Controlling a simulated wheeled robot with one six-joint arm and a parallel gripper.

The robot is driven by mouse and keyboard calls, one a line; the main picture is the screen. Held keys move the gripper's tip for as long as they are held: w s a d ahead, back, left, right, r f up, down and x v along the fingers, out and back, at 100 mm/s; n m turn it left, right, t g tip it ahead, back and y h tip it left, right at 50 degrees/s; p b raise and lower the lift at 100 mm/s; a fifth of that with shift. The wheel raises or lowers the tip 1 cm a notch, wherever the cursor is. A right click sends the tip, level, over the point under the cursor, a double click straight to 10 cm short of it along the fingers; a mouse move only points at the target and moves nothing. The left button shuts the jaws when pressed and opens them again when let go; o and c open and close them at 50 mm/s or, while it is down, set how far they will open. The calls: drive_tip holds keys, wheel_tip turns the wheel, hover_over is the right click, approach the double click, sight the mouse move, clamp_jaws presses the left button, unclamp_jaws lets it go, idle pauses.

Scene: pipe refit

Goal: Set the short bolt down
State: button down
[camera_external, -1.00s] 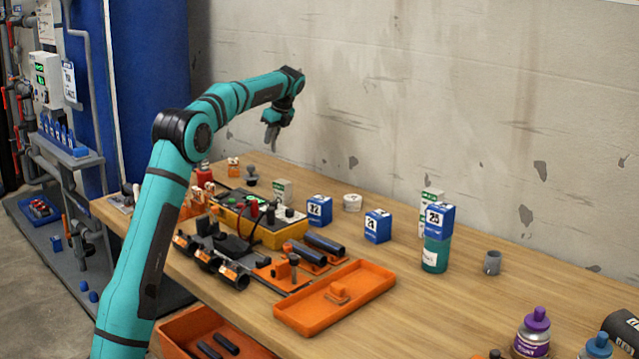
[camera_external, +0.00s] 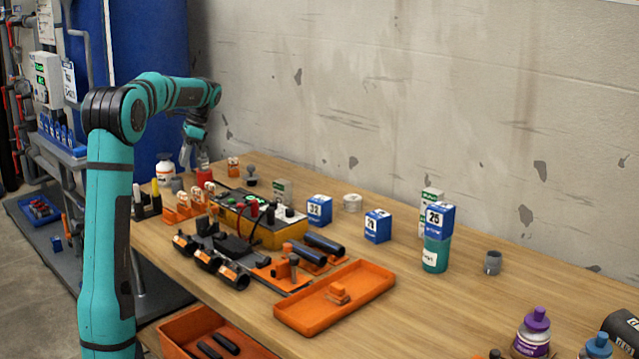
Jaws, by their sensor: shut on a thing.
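My gripper (camera_external: 188,160) points down over the far left end of the wooden table, close to a red-bodied container and a white bottle. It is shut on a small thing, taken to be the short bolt. The bolt is too small and too hidden by the fingers to make out. The gap between it and the table cannot be told from this view.
A white bottle (camera_external: 165,170) and a red container (camera_external: 204,162) stand near my gripper. An orange tray (camera_external: 372,277), a yellow-black case (camera_external: 238,228), blue boxes (camera_external: 377,226) and a teal bottle (camera_external: 435,255) stand farther right. The table's right middle is mostly clear.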

drive_tip(key=shift+f, duration=4.35)
drive_tip(key=shift+f, duration=0.1)
drive_tip(key=c, duration=1.3)
unclamp_jaws()
drive_tip(key=shift+o, duration=0.2)
drive_tip(key=v, duration=1.2)
